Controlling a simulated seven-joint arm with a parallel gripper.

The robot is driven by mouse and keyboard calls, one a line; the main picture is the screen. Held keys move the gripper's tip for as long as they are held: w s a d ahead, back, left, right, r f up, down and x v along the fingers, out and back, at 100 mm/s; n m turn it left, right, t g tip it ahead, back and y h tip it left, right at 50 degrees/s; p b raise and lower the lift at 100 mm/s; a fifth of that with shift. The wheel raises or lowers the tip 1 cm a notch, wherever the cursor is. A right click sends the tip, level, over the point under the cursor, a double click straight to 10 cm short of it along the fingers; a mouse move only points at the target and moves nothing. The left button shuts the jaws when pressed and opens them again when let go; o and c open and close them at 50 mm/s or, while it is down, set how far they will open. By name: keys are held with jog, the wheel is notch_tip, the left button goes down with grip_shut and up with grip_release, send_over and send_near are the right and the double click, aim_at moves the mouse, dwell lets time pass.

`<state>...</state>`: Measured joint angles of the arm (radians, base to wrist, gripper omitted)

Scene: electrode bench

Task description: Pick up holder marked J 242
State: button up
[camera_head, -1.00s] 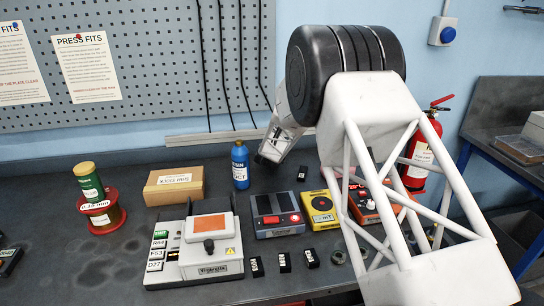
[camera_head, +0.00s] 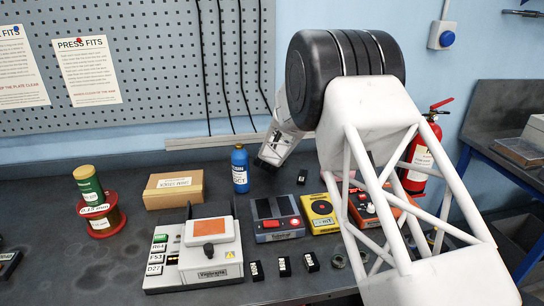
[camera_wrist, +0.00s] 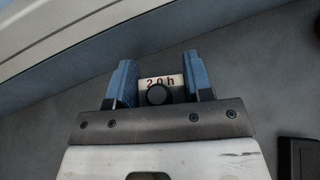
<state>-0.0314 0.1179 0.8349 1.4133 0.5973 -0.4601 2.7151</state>
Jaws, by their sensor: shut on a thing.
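My gripper (camera_wrist: 160,75) has its two blue fingers closed on the sides of a thing with a white label (camera_wrist: 161,81) and a dark round knob. The label looks like "20h" and may be upside down; I cannot read J 242 on it. In the head view my gripper (camera_head: 268,161) is low at the back of the bench, right of the blue bottle, and what it holds is hidden there. Small black holders with white labels stand at the front: one (camera_head: 256,271), a second (camera_head: 284,266) and a third (camera_head: 311,262). Their marks are too small to read.
A black block (camera_head: 302,176) lies right of my gripper. The blue bottle (camera_head: 240,170) is close on its left. A cardboard box (camera_head: 174,190), a white press (camera_head: 195,262), a grey device (camera_head: 277,218) and a yellow device (camera_head: 319,214) stand around.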

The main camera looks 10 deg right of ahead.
jog(key=shift+r, duration=0.15)
jog(key=shift+r, duration=1.45)
jog(key=shift+s+r, duration=0.25)
jog(key=s+r, duration=0.1)
jog(key=s, duration=1.4)
jog(key=shift+s+a+r, duration=0.15)
jog(key=shift+s, duration=0.1)
